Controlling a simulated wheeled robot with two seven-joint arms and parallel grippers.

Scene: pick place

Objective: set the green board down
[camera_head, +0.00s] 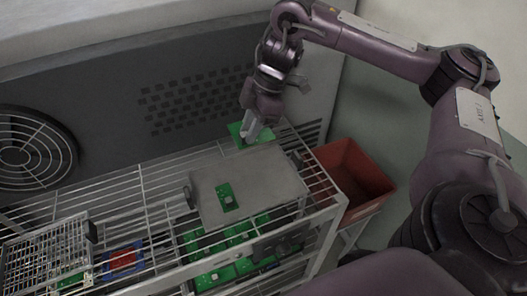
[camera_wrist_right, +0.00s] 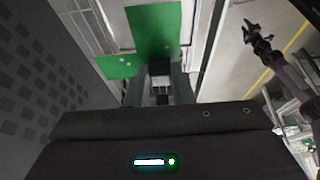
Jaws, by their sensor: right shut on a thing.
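My right gripper (camera_head: 252,130) is above the back of the wire rack, behind the grey metal box. It is shut on a green board (camera_head: 238,133), which shows on both sides of the fingertips. In the right wrist view a large green board (camera_wrist_right: 155,30) lies at the fingertips (camera_wrist_right: 161,85), with a second green patch (camera_wrist_right: 117,67) to their left. I cannot tell whether the two are one board. The contact with the fingers is partly hidden. My left gripper does not show in the head view.
The grey box (camera_head: 265,175) carries a small green board (camera_head: 227,197) in front. Several green boards (camera_head: 213,279) lie below it. A red bin (camera_head: 350,172) stands right of the wire rack (camera_head: 140,190). A wire basket (camera_head: 45,255) and a blue-red part (camera_head: 123,260) are at left.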

